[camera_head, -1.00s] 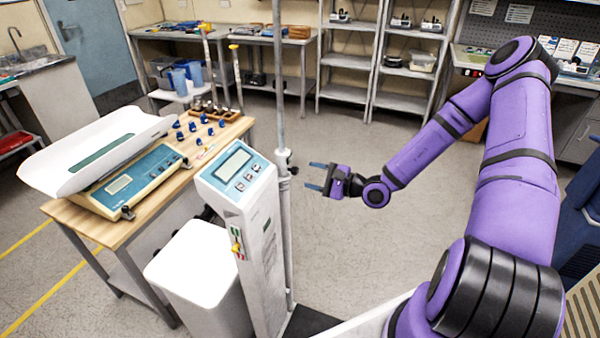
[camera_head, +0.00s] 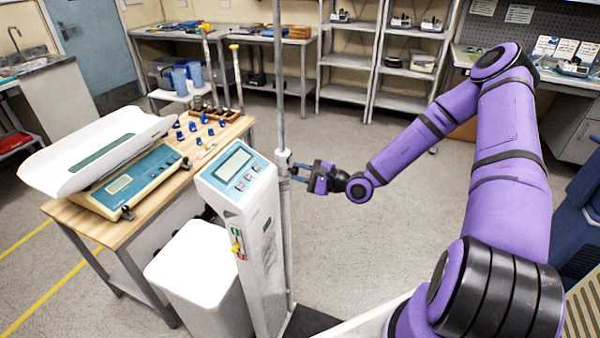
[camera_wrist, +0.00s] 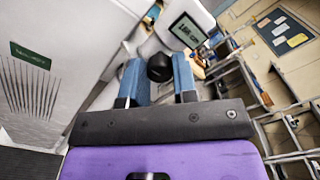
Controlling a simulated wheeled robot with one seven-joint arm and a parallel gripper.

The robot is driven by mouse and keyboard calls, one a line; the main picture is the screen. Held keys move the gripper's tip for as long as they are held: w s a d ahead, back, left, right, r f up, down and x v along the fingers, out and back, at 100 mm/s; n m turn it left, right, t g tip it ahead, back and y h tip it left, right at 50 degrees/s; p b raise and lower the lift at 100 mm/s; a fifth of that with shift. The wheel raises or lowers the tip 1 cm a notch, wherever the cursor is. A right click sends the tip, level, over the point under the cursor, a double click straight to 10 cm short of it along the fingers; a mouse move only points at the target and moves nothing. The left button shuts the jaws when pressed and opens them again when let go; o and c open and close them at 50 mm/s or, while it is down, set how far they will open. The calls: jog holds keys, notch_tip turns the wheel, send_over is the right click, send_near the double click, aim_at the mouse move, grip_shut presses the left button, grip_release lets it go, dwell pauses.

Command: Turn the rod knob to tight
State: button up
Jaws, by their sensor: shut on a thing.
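The rod (camera_head: 279,85) is a thin grey upright pole beside the white column with the display head (camera_head: 238,172). The rod knob is a small black round knob on the rod's collar. It shows in the wrist view (camera_wrist: 160,68) between my two blue fingers. My gripper (camera_head: 297,171) reaches the rod from the right, level with the display head. It is shut on the knob, with one finger on each side.
A wooden table (camera_head: 110,228) with a baby scale (camera_head: 100,150) and several small blue-topped weights stands at the left. A white bin-like box (camera_head: 190,265) stands beside the column. Shelves (camera_head: 410,75) stand at the back.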

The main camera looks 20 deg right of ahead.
jog(key=shift+m, duration=0.4)
jog(key=m, duration=0.3)
jog(key=shift+m, duration=0.4)
jog(key=m, duration=0.9)
jog(key=shift+d+m, duration=0.1)
jog(key=shift+m, duration=2.2)
jog(key=o, duration=0.9)
jog(key=shift+o, duration=0.2)
